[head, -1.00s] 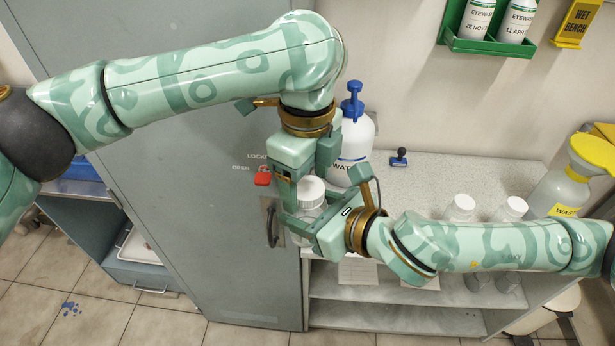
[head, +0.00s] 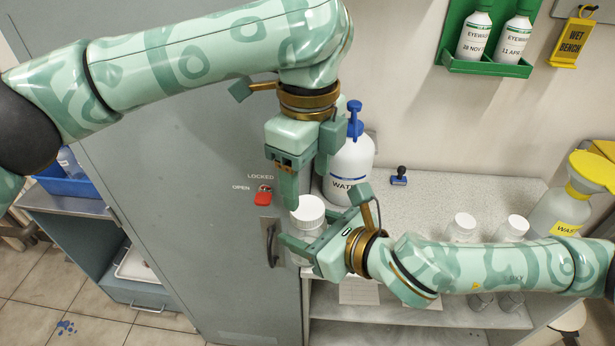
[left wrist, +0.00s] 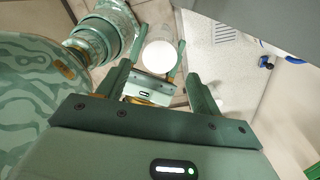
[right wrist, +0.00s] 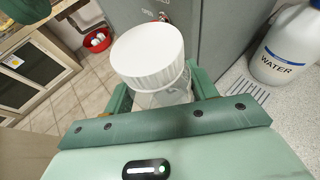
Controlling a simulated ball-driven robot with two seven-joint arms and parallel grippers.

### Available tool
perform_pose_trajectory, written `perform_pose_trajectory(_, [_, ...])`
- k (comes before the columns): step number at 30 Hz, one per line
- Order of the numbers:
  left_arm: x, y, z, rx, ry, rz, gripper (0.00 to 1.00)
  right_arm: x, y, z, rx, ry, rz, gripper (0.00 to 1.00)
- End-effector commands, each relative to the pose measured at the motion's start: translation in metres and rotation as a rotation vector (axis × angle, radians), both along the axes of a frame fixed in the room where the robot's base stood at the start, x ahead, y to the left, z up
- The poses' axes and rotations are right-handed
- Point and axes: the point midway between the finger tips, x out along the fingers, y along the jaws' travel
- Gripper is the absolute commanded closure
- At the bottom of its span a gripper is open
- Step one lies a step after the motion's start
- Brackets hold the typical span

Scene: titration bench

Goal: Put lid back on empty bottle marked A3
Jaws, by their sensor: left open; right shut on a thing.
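A clear bottle (right wrist: 165,96) with a white ribbed lid (right wrist: 148,52) on its top is between the fingers of my right gripper (head: 302,252). My right gripper is shut on the bottle, upright in front of the grey cabinet. The lid also shows in the head view (head: 308,212) and from above in the left wrist view (left wrist: 159,59). My left gripper (head: 303,190) is open just above the lid, its fingers pointing down. I cannot read a label on the held bottle.
A WATER bottle (head: 350,165) with a blue pump stands behind on the speckled bench (head: 440,190). Two white-lidded bottles (head: 463,226) (head: 513,228) and a yellow-funnelled waste bottle (head: 560,212) stand right. The grey cabinet (head: 200,170) fills the left.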

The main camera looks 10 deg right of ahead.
Motion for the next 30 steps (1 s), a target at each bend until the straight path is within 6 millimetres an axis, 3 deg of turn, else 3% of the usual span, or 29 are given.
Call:
perform_pose_trajectory(6, [0.0, 0.0, 0.026, -0.003, -0.001, 0.07, 0.35, 0.0, 0.0, 0.0, 0.001, -0.001, 0.0, 1.0])
perform_pose_trajectory(15, [0.001, 0.0, 0.025, -0.002, -0.001, 0.072, 0.35, 0.0, 0.0, 0.0, 0.001, -0.001, 0.0, 1.0])
perform_pose_trajectory(20, [0.0, 0.0, 0.011, -0.003, 0.002, 0.072, 0.35, 0.0, 0.0, 0.0, 0.001, -0.001, 0.0, 1.0])
perform_pose_trajectory(30, [0.0, 0.0, -0.04, -0.003, 0.002, 0.071, 0.35, 0.0, 0.0, 0.0, 0.001, -0.001, 0.0, 1.0])
